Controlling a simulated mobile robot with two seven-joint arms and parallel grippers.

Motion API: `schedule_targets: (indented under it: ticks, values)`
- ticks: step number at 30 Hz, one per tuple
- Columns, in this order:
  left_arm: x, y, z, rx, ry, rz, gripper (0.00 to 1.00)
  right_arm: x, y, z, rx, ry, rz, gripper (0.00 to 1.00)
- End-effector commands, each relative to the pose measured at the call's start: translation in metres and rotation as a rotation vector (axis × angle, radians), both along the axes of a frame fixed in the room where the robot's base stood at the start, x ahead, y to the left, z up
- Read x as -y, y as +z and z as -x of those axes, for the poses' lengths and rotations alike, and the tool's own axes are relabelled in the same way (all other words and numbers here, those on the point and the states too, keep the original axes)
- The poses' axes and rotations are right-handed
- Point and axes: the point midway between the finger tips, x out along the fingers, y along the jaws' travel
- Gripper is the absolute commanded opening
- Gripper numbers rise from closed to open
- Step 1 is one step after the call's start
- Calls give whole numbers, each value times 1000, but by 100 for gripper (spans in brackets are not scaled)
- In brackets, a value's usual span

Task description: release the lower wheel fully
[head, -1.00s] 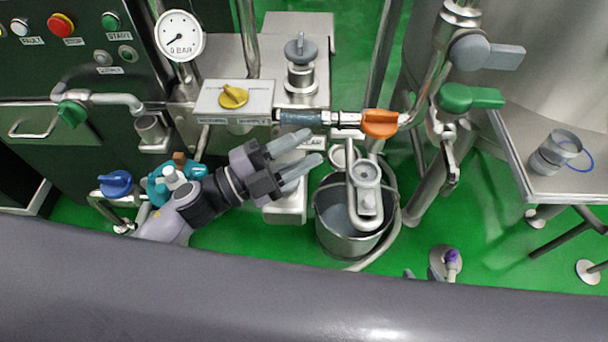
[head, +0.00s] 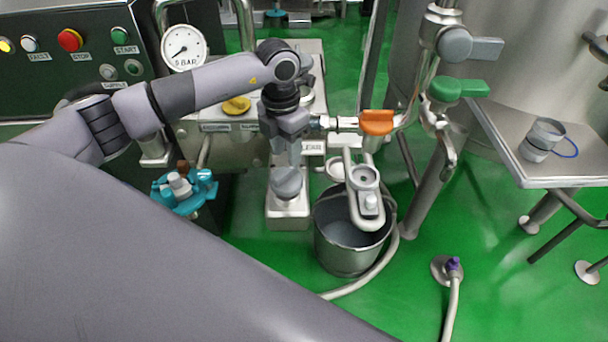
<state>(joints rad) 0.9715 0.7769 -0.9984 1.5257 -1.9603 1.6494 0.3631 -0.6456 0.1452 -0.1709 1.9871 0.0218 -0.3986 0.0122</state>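A grey round wheel (head: 287,182) sits low on a steel block near the middle of the head view; I take it for the lower wheel. A second grey wheel (head: 306,64) is higher up behind my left arm and partly hidden by it. My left gripper (head: 288,158) points down just above the low wheel. Its fingers overlap the wheel's far edge in the picture, and I cannot tell whether they touch it or how far apart they are. My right gripper is out of view.
An orange-handled valve (head: 377,122) and a pressure gauge (head: 184,47) are close to my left arm. A teal fitting (head: 204,188) is at left.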

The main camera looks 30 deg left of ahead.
Motion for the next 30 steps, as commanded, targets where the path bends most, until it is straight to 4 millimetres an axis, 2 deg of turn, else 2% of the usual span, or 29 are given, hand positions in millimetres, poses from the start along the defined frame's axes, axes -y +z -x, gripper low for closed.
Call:
schedule_targets:
  ticks: [2, 5, 12, 18, 28, 30]
  values:
    - [-9, 2, -2, 3, 11, -34, 39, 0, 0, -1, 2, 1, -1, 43]
    - [-11, -6, -2, 0, 14, -42, 39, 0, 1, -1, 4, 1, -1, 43]
    - [-10, -43, -1, -1, 11, -39, 39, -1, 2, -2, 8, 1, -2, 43]
    - [-9, -64, -2, 2, 12, -37, 39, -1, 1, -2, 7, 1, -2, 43]
    - [-10, -68, -2, 3, 10, -37, 39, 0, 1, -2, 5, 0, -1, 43]
    - [-9, -68, -2, 3, 10, -36, 17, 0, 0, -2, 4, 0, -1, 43]
